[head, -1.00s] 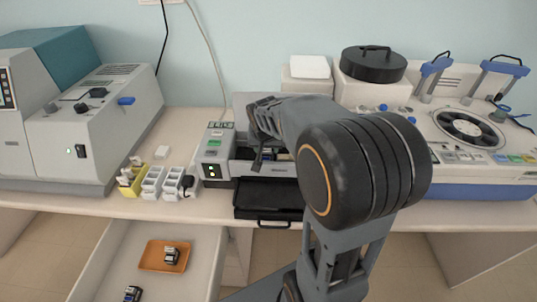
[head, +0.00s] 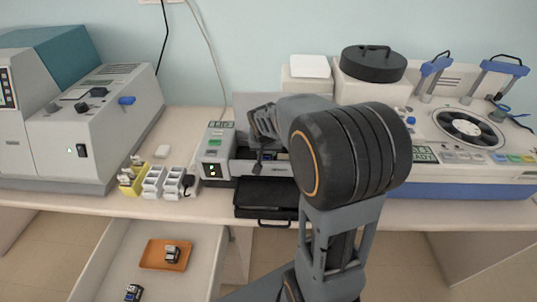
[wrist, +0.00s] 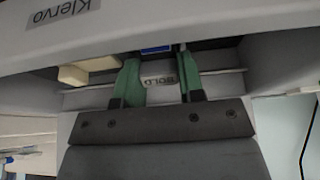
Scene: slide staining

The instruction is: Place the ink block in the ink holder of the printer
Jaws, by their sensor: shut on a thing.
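The printer (head: 213,160) is the small grey machine at the middle of the bench, with green and yellow lights and an open front bay. In the head view my gripper (head: 258,152) is mostly hidden by my wrist, and the block cannot be made out. Whether the block touches the holder cannot be told.
A black tray (head: 265,197) sticks out in front of the printer. Small white racks (head: 153,182) and a yellow one (head: 131,181) stand to its left. An open drawer (head: 100,268) below holds an orange tray (head: 150,262). A large machine (head: 470,175) stands at right.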

